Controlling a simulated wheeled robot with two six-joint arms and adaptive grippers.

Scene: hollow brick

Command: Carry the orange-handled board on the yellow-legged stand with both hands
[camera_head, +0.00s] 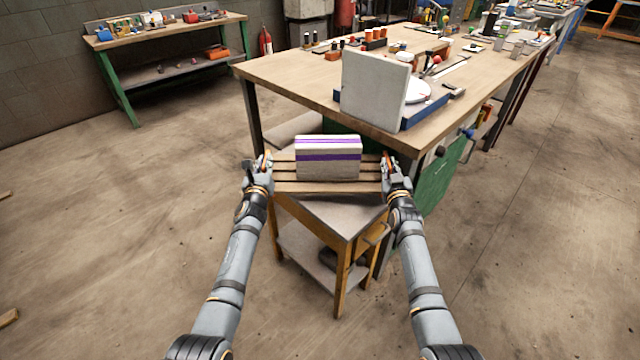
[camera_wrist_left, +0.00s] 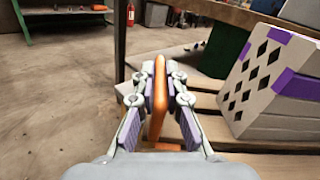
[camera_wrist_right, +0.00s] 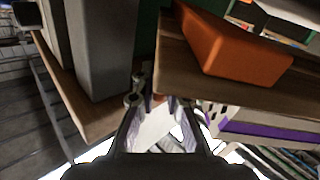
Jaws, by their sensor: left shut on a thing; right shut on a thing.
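The slatted wooden board (camera_head: 312,188) is level above the top of the yellow-legged stand (camera_head: 343,216); I cannot tell whether they touch. A pale hollow brick (camera_head: 328,171) with purple bands rests on the board, and shows at the right of the left wrist view (camera_wrist_left: 245,88). My left gripper (camera_head: 264,165) is shut on the board's left orange handle, which stands between its fingers in the left wrist view (camera_wrist_left: 159,95). My right gripper (camera_head: 387,167) is at the board's right end, shut on the right handle, which is mostly hidden.
A large wooden workbench (camera_head: 290,72) stands just behind the stand and to its right, with a pale upright slab (camera_head: 372,88) near its front edge. A green-legged bench (camera_head: 165,32) is at the far left. Floor is open at left and right.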

